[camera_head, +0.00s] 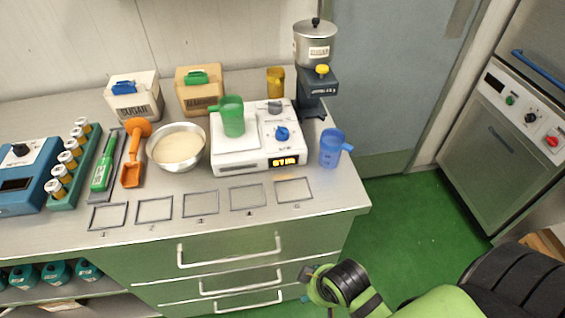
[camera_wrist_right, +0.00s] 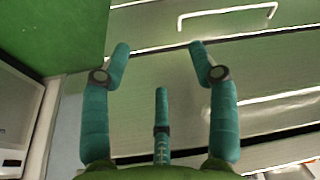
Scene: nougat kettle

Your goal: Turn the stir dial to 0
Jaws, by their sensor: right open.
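The white hotplate stirrer (camera_head: 228,158) stands on the bench, with a lit amber display (camera_head: 286,162) on its front. Its top panel carries a grey dial (camera_head: 275,108) and a blue dial (camera_head: 282,133). The labels are too small to read, so I cannot tell which is the stir dial or where it points. A green beaker (camera_head: 232,116) stands on its plate. My right gripper (camera_head: 308,284) is low in front of the drawers, well away from the dials. In the right wrist view, its teal fingers (camera_wrist_right: 158,60) are spread apart and empty. My left gripper is out of view.
A blue beaker (camera_head: 331,148) stands right of the stirrer, and a sugar dispenser (camera_head: 315,75) stands behind it. A bowl of pale contents (camera_head: 178,165) is to the left. Outlined squares (camera_head: 248,209) mark the bench front. Drawer handles (camera_head: 230,252) protrude below.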

